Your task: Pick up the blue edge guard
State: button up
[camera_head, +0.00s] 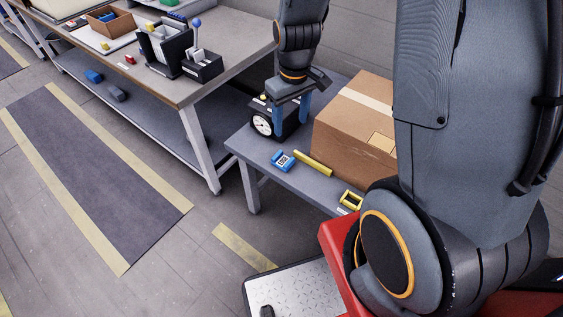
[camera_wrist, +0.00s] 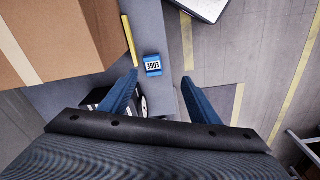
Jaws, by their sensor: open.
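The blue edge guard (camera_head: 283,160) is a small blue block with a white label. It lies on the grey low table near its front edge, beside a yellow bar. In the wrist view the blue edge guard (camera_wrist: 153,65) lies ahead of my fingers, in line with the gap between them and nearer the left finger. My gripper (camera_head: 291,107) is above the table by the black device with a dial, pointing down. In the wrist view my gripper (camera_wrist: 160,78) shows two blue fingers wide apart with nothing between them.
A cardboard box (camera_head: 355,125) stands right of the guard. A yellow bar (camera_head: 313,163) lies next to the guard. The dial device (camera_head: 262,124) stands behind it, close to my fingers. A yellow frame (camera_head: 350,200) lies at the right. A workbench (camera_head: 222,75) stands at the left.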

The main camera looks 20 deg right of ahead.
aim_at(283, 161)
jog(key=shift+w+f+n+g, duration=0.15)
jog(key=shift+w+f+n, duration=0.75)
jog(key=shift+f, duration=3.2)
jog(key=shift+w+f+n+g, duration=0.1)
jog(key=shift+w+f+n, duration=0.25)
jog(key=shift+w+f, duration=2.45)
jog(key=shift+s+f+n+g, duration=0.2)
jog(key=shift+f+n, duration=0.45)
jog(key=shift+f, duration=4.75)
jog(key=shift+c, duration=0.4)
jog(key=c, duration=0.9)
jog(key=shift+r, duration=0.1)
